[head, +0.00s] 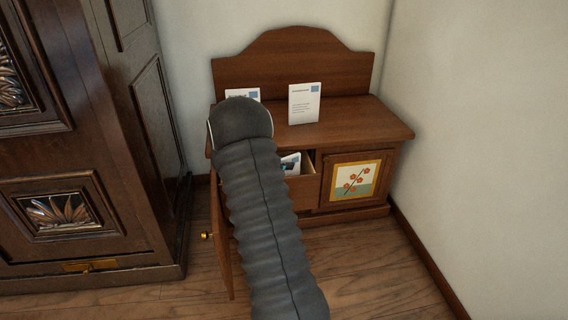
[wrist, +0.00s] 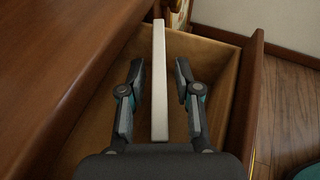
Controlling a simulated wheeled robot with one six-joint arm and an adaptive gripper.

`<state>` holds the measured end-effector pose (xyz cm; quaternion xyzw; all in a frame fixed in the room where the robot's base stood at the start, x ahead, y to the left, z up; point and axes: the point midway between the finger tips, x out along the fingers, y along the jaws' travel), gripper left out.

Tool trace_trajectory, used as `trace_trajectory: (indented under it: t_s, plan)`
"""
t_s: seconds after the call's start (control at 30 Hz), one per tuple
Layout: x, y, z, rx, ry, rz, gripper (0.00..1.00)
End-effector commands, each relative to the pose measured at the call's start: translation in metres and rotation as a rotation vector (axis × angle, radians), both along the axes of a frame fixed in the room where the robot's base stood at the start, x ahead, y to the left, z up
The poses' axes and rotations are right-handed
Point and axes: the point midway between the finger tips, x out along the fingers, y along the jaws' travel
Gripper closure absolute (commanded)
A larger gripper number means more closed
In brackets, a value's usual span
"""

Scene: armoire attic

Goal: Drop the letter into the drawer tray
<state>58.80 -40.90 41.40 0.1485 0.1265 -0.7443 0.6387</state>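The drawer tray (head: 301,187) is pulled out from the low wooden cabinet. In the wrist view its wooden wall (wrist: 243,95) runs along the right. A white letter (wrist: 160,85) shows edge-on between my gripper's fingers (wrist: 160,75), with a gap on each side. My gripper is open around it, above the tray floor. My gripper is hidden behind my arm there. I cannot tell whether the letter rests on the tray floor.
A white card (head: 305,104) stands upright on the cabinet top (head: 365,122), with another card (head: 243,94) partly hidden to its left. A cabinet door (head: 222,245) with a brass knob hangs open. A dark armoire (head: 85,150) stands at left. Floor (head: 370,265) at front right is clear.

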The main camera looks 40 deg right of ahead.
Motion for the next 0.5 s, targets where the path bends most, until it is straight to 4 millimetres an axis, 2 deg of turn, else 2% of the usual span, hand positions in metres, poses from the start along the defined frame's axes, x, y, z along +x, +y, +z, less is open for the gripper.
trace_trajectory:
  t_s: [0.27, 0.43, 0.5]
  plan:
    - [0.000, 0.000, 0.001, 0.000, 0.000, 0.000, 0.63]
    - [0.000, 0.000, 0.016, 0.000, -0.003, -0.001, 0.63]
    - [0.003, 0.011, 0.018, 0.001, -0.001, 0.003, 0.63]
